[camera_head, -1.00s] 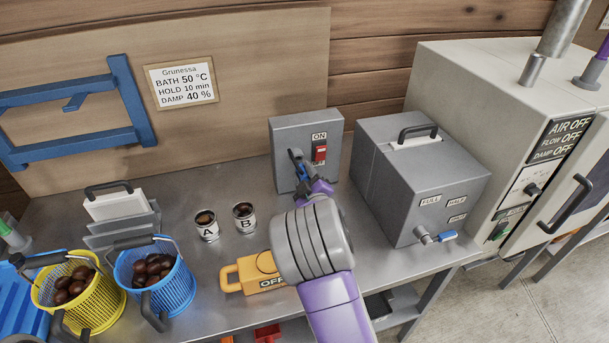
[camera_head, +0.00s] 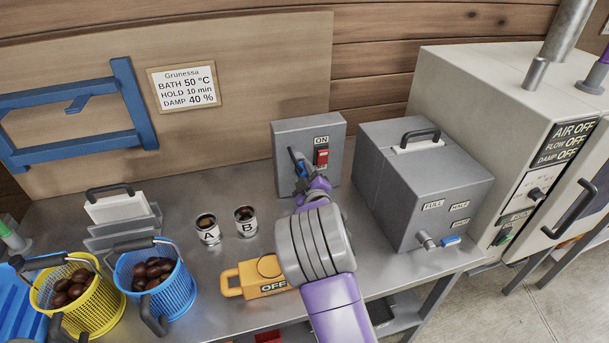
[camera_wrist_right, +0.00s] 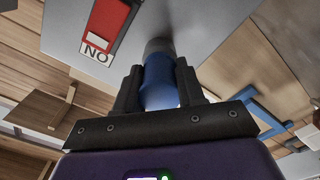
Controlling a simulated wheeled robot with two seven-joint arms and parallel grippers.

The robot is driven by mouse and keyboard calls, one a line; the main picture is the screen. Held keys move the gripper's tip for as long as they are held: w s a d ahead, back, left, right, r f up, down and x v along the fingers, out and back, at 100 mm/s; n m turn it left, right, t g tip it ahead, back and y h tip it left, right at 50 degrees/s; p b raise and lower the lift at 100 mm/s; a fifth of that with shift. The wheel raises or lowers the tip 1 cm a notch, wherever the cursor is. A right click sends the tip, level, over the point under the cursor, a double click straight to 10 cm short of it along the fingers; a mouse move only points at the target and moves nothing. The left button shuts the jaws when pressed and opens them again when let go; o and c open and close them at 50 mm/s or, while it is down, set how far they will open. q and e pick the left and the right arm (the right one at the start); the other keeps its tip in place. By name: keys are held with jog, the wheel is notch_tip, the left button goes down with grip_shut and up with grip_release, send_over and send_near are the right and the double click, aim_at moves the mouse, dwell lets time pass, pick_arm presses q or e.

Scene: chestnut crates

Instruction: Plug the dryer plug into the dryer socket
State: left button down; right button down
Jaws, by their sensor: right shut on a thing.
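A grey switch box (camera_head: 332,128) with a red switch (camera_head: 321,157) marked ON stands at the back of the bench. My right gripper (camera_head: 301,165) is at its front face, left of and below the switch. In the right wrist view the fingers (camera_wrist_right: 158,88) are shut on a blue plug (camera_wrist_right: 158,75). The plug's grey front end (camera_wrist_right: 158,47) is at the box face, where the dryer socket is hidden behind it. I cannot tell how deep the plug sits. My left gripper is not in view.
A grey tank (camera_head: 385,195) with a blue-handled tap stands right of the box, with the dryer cabinet (camera_head: 480,100) beyond. Cups A (camera_head: 208,234) and B (camera_head: 245,226), an orange OFF tag (camera_head: 245,280), a yellow basket (camera_head: 98,312) and a blue basket (camera_head: 178,292) are to the left.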

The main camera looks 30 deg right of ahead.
jog(key=shift+w+d, duration=0.1)
jog(key=shift+w, duration=0.3)
jog(key=c, duration=0.6)
grip_release()
jog(key=p+v, duration=0.1)
jog(key=v, duration=0.6)
jog(key=shift+s, duration=0.3)
